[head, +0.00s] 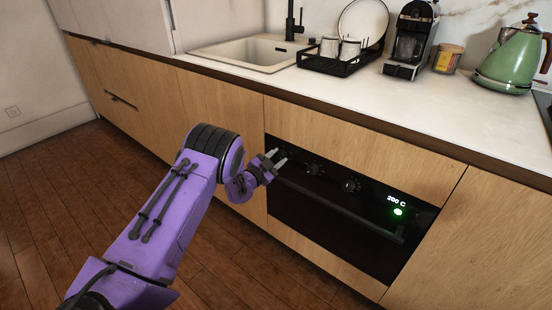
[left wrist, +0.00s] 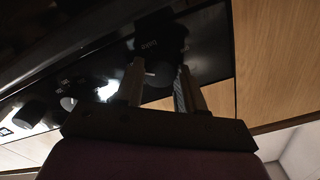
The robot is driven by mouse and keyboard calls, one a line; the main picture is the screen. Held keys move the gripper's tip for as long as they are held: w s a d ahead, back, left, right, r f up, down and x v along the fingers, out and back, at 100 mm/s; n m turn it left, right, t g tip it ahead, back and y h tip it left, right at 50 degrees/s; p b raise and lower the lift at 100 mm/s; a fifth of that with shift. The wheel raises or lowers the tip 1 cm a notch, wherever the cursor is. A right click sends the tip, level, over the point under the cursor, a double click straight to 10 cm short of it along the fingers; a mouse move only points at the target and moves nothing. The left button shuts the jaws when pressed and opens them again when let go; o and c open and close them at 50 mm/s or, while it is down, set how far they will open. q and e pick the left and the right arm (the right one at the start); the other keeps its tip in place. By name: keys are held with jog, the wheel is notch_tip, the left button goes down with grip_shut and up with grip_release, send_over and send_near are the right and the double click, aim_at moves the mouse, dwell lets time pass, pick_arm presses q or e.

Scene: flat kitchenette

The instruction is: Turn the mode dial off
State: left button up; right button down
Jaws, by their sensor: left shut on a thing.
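The black oven (head: 330,215) is set into the wooden cabinet front, with a row of dials along its top panel. My left gripper (head: 277,158) is at the leftmost dial, which it mostly hides in the head view. In the left wrist view, the fingers of my left gripper (left wrist: 160,67) stand on both sides of this dark dial (left wrist: 158,74) and are shut on it. The dial's pointer cannot be made out. My right gripper is not in view.
Two more dials, a middle one (head: 313,169) and a right one (head: 351,185), sit beside it. The oven handle (head: 340,212) runs below the dials. The counter edge (head: 360,122) overhangs above.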

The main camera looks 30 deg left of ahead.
pick_arm(q)
jog(key=n, duration=0.4)
jog(key=shift+n, duration=0.3)
jog(key=n, duration=0.3)
jog(key=shift+n+p, duration=0.3)
jog(key=n, duration=0.3)
jog(key=shift+n, duration=0.3)
jog(key=n, duration=0.3)
jog(key=shift+n, duration=0.3)
jog(key=n, duration=0.4)
jog(key=shift+n, duration=0.3)
jog(key=n, duration=0.4)
jog(key=shift+n, duration=0.4)
